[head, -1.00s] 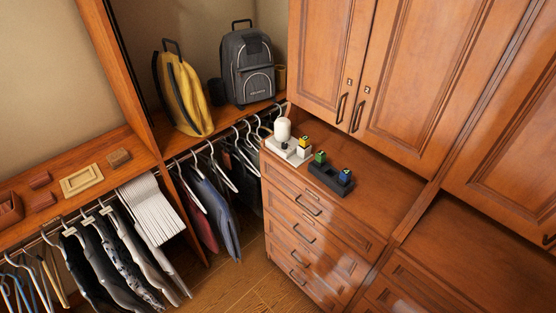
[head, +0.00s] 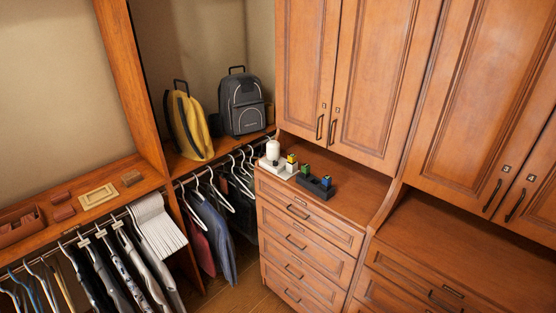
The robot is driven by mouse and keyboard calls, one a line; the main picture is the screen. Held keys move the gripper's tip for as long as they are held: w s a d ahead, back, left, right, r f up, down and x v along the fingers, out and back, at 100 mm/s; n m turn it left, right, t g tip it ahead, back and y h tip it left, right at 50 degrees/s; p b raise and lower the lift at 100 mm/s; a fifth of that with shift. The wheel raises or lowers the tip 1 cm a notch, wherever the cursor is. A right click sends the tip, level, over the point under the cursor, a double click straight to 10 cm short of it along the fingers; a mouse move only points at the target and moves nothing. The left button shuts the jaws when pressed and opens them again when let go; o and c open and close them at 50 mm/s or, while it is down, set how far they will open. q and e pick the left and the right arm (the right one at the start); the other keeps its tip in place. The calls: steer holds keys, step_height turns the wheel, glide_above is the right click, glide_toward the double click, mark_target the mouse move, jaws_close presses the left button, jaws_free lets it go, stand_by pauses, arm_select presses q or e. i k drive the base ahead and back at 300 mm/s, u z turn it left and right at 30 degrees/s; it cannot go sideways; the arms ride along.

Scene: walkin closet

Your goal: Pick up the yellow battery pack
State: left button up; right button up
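A small yellow battery pack (head: 291,161) with a dark top stands at the right end of a white base (head: 276,170) on the dresser top. A white rounded object (head: 273,151) stands on the same base, to its left. A dark holder (head: 316,187) sits just to the right, with a green pack (head: 305,170) and a blue pack (head: 326,181) in or on it. The yellow pack is small in the picture and its lower part is hard to make out. Neither of my grippers shows in the head view.
The wooden dresser top (head: 345,198) is clear to the right of the holder. Closed cabinet doors (head: 350,70) hang above it. A grey backpack (head: 243,105) and a yellow bag (head: 188,125) stand on the left shelf. Clothes (head: 215,225) hang below.

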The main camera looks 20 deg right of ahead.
mark_target(292, 158)
steer(key=i, duration=0.8)
steer(key=z, duration=0.9)
steer(key=i, duration=0.6)
steer(key=z, duration=0.7)
